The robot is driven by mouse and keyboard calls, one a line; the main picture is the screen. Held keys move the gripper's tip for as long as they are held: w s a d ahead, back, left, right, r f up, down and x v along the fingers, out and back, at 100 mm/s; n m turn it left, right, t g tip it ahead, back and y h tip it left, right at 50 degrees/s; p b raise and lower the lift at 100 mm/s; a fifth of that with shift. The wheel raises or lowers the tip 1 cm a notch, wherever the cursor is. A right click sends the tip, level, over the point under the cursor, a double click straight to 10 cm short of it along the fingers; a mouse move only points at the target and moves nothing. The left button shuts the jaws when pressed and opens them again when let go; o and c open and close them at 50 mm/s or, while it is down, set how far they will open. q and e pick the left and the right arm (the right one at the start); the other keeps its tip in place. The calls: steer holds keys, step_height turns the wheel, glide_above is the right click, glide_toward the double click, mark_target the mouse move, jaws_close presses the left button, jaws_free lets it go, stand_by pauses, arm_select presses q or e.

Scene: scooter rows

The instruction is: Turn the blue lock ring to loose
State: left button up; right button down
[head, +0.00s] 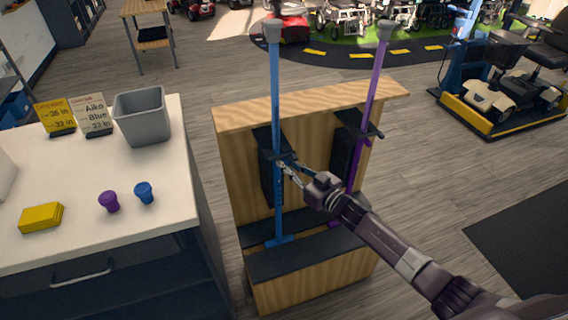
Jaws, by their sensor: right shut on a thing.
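A blue cane (275,100) with a grey top stands upright in a wooden stand (235,140) with black holders. The blue lock ring (282,158) is partway down the cane, just where my gripper is. My right gripper (286,168) is shut on the blue lock ring, with its arm coming in from the lower right. The fingers hide part of the ring, and I cannot tell how far it is turned. My left gripper is not in view.
A purple cane (374,85) stands to the right in the same stand. The white counter (75,185) at left holds a grey bin (142,115), two cards, a yellow block (41,217), a purple knob (109,202) and a blue knob (145,193). Scooters stand behind.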

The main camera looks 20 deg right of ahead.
steer(key=shift+w+d+r+n+g+y+b, duration=0.1)
steer(key=shift+w+d+n+g+y+b, duration=0.15)
steer(key=shift+n+g+y+b, duration=1.1)
steer(key=shift+w+d+f+n+g+y+b, duration=0.1)
steer(key=shift+w+d+n+g+y+b, duration=0.2)
steer(key=shift+n+g+y+b, duration=1.05)
steer(key=shift+w+d+r+n+g+y+b, duration=0.2)
steer(key=shift+y+b, duration=0.6)
steer(key=shift+b, duration=1.35)
steer(key=c, duration=2.2)
jaws_free()
steer(key=shift+c, duration=0.2)
steer(key=shift+o, duration=1.4)
steer(key=shift+a+f, duration=0.1)
steer(key=shift+f, duration=0.05)
steer(key=v, duration=1.2)
